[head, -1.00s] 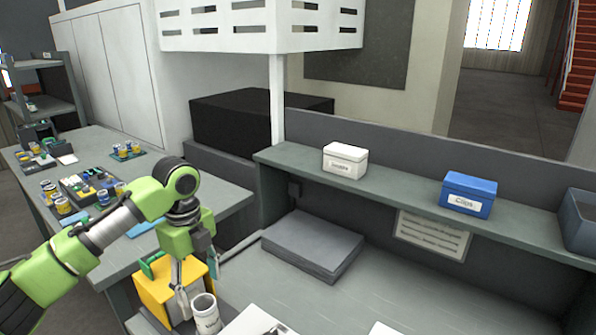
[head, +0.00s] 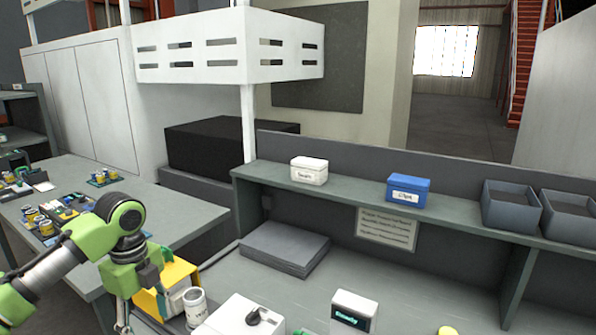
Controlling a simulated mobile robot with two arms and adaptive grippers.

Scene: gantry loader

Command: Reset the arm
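My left arm comes in from the left edge, and its green and grey gripper (head: 140,312) points down at the lower left. Its fingers look apart, with nothing seen held between them. The gripper is in front of a yellow box (head: 180,273) and left of a white labelled cup (head: 195,308); whether it touches the box cannot be told. The fingertips are partly lost near the bottom edge. My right arm and gripper are not in view.
A grey shelf (head: 340,202) bears a white box (head: 309,170), a blue box (head: 408,190) and two grey bins. A dark flat stack (head: 285,247), a white device (head: 240,318) and a display box (head: 353,312) stand on the bench. Small parts lie on the left table (head: 100,165).

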